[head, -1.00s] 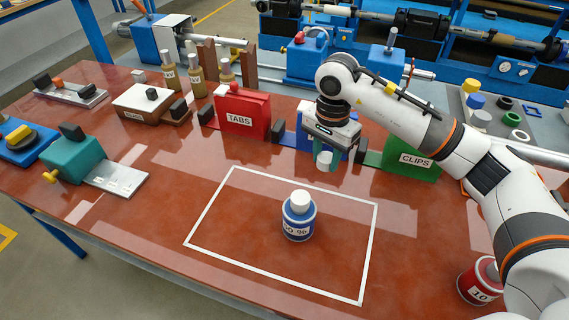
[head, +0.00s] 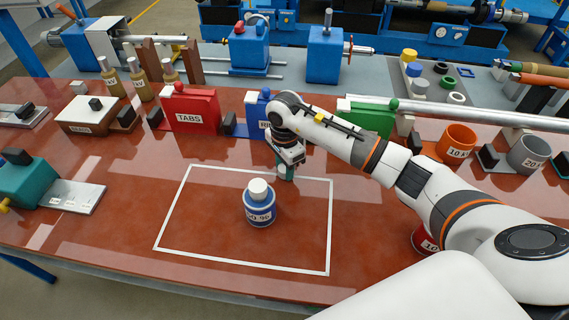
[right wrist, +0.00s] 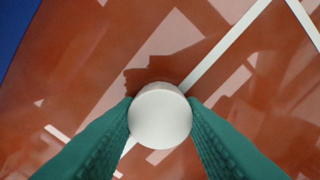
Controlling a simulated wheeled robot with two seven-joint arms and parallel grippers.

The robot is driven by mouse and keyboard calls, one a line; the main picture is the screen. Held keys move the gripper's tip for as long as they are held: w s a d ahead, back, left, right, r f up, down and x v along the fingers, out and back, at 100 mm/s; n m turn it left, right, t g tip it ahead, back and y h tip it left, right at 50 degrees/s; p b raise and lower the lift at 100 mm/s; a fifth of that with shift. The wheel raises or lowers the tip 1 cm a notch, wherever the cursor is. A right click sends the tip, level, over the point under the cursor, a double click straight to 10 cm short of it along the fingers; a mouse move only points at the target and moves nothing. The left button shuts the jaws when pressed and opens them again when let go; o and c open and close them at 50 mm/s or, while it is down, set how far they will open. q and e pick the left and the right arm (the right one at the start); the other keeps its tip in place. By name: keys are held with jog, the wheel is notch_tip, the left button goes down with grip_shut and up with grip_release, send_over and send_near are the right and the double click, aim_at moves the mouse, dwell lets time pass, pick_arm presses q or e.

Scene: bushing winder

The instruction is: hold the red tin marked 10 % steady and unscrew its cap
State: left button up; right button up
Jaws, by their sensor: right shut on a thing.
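The red tin (head: 421,240), marked 10, stands at the right of the red-brown table. My right arm covers most of it, so I cannot see its top. My right gripper (head: 286,172) is above the far right part of the white outline, behind the blue tin. In the right wrist view its teal fingers are shut on a round white cap (right wrist: 160,115), above the table and apart from any tin. A blue tin (head: 260,212) with a white cap stands upright inside the outline. My left gripper is not in view.
A red TABS bin (head: 192,110), a blue bin (head: 256,112) and a green bin (head: 372,118) stand behind the outline. An orange cup (head: 456,142) and a grey cup (head: 529,155) are at the right. The outlined area around the blue tin is mostly clear.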

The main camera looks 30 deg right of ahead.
jog(key=o, duration=1.1)
jog(key=shift+f, duration=0.1)
